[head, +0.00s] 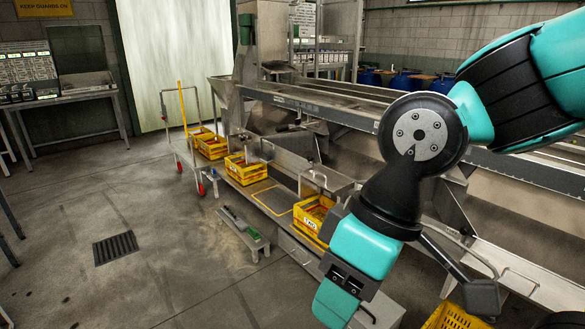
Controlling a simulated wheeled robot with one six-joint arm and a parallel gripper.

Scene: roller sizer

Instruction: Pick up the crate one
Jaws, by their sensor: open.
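Several yellow crates are in view, and I cannot tell which is crate one. The nearest crate on the low bench (313,213) has a small white label too small to read surely; my arm hides its right side. A middle crate (246,174) and a far crate (210,148) stand further back along the same bench. Part of another yellow crate (450,318) shows at the bottom edge, cut off. My arm comes in from the upper right and bends down across the right half; its end leaves my gripper's fingers out of clear sight.
The low bench has a bare yellow-outlined patch (273,198) between crates. A small metal step (244,234) stands in front of it. A wheeled trolley (181,132) stands at the far end. The floor on the left is open, with a drain grate (115,248).

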